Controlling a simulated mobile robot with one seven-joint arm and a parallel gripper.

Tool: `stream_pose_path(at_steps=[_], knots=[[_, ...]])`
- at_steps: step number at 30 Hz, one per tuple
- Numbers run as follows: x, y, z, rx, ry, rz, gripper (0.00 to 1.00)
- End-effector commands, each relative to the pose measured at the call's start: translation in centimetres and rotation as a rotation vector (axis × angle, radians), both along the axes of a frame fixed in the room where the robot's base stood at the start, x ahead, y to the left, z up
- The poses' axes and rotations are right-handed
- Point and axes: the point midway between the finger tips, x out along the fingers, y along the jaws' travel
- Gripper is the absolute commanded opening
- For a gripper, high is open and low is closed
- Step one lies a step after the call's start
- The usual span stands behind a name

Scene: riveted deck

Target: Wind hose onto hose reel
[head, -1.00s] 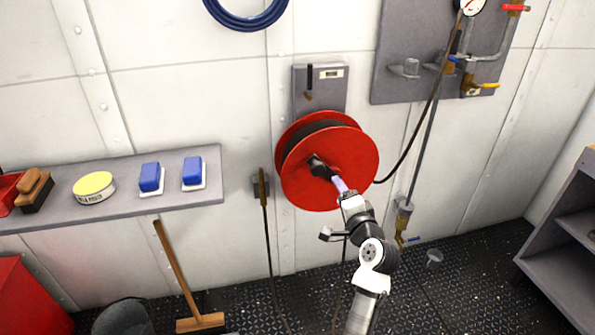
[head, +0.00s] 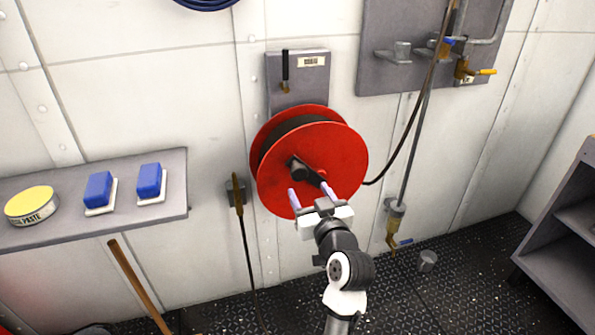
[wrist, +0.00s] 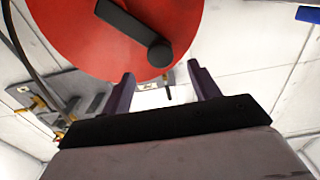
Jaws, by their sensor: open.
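The hose reel (head: 345,150) is red and wall-mounted, with dark hose (head: 283,137) wound between its flanges. Its black crank handle (head: 298,171) sticks out from the front flange, up-left of the crank arm's other end. It also shows in the wrist view (wrist: 160,53). My gripper (head: 310,193) is open and empty just in front of the reel's lower part. In the wrist view its fingers (wrist: 160,72) are spread below the handle, apart from it. A brass-coloured hose nozzle (head: 238,190) rests at a wall bracket left of the reel, its hose hanging toward the floor.
A supply hose (head: 405,140) runs from the reel up to the pipe panel (head: 375,70) at right. A shelf (head: 120,225) with blue-topped brushes and a paste tin is at left. A grey rack (head: 560,245) stands far right. The dark deck is partly clear.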

Motion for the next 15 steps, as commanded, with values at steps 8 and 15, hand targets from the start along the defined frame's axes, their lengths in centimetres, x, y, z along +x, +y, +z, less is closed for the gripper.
stream_pose_path(at_steps=[8, 15], knots=[[5.5, 1.8, 0.2, 0.001, -0.001, 0.002, 0.61], [7.8, 2.6, 0.0, 0.002, 0.001, 0.001, 0.61]])
